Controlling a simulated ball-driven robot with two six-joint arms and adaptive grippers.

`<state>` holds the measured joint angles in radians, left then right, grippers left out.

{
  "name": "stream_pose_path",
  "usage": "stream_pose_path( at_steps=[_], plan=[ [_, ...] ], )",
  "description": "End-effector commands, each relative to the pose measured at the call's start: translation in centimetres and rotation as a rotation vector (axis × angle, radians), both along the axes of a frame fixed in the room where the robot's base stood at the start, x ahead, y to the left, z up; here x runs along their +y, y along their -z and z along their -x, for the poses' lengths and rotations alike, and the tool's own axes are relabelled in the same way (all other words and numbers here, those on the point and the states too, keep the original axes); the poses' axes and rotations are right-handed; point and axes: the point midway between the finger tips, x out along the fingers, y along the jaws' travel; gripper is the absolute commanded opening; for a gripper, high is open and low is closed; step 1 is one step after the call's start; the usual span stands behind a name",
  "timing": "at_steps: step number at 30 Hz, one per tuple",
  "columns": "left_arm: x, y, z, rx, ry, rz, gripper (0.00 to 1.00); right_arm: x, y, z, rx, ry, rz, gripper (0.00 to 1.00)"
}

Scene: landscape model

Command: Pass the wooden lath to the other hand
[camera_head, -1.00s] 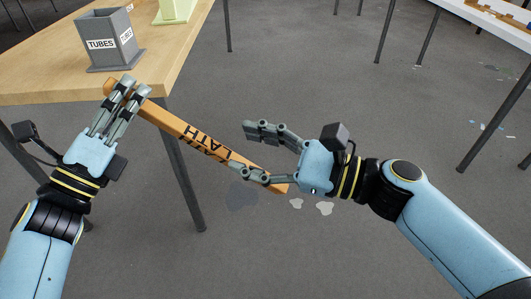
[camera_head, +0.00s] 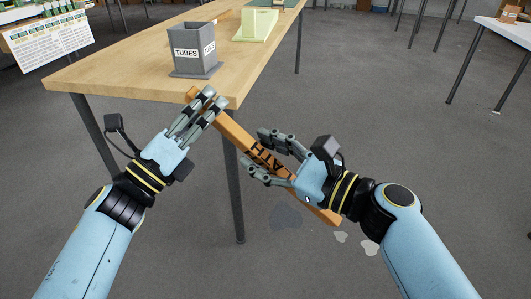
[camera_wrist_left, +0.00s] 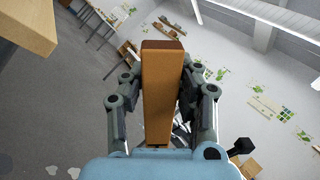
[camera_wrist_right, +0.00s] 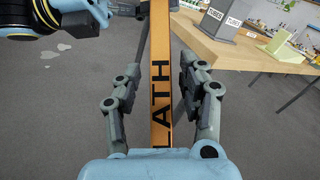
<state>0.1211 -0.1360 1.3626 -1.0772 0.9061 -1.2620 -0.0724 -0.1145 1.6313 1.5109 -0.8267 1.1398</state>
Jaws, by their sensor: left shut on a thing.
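The wooden lath (camera_head: 238,136) is a long orange-brown bar with black LATH lettering, held in the air in front of the table and slanting down to the right. My left gripper (camera_head: 208,103) is shut on its upper left end; the left wrist view shows the lath (camera_wrist_left: 160,95) between the fingers. My right gripper (camera_head: 262,154) is open, with its fingers on either side of the lath's lettered middle. In the right wrist view the lath (camera_wrist_right: 161,90) runs between the spread fingers, with a gap visible on each side.
A wooden table (camera_head: 120,77) stands just beyond my left gripper. On it are a grey TUBES box (camera_head: 190,55) near the front corner and a pale green holder (camera_head: 256,27) behind. A white table (camera_head: 506,30) stands far right. The floor on the right is clear.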

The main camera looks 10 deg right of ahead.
Motion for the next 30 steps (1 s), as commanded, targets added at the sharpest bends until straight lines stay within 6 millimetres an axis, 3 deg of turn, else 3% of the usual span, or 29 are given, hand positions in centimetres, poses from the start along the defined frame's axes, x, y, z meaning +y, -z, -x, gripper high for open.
stream_pose_path(
  at_steps=[1, 9, 12, 13, 18, 30],
  plan=[
    [-0.01, -0.05, -0.01, -0.001, 0.000, 0.001, 0.00, -0.01, 0.00, 0.01, 0.000, 0.000, 0.000, 0.32],
    [-0.01, -0.05, -0.01, -0.001, 0.000, 0.001, 0.00, -0.01, 0.01, 0.03, 0.000, -0.001, 0.000, 0.00],
    [0.00, -0.05, -0.03, 0.000, -0.001, 0.001, 0.00, 0.00, 0.01, 0.05, 0.000, -0.001, 0.000, 0.00],
    [-0.01, -0.06, -0.03, -0.001, 0.000, 0.001, 0.33, 0.01, -0.02, 0.03, 0.000, -0.001, 0.000, 0.00],
    [-0.01, -0.05, -0.02, 0.000, -0.001, 0.001, 0.55, -0.01, -0.03, 0.02, -0.001, 0.000, -0.001, 0.00],
    [0.71, 0.47, 0.66, 0.001, 0.000, -0.003, 0.56, -0.02, -0.05, 0.00, -0.001, 0.000, -0.001, 0.00]
  ],
)
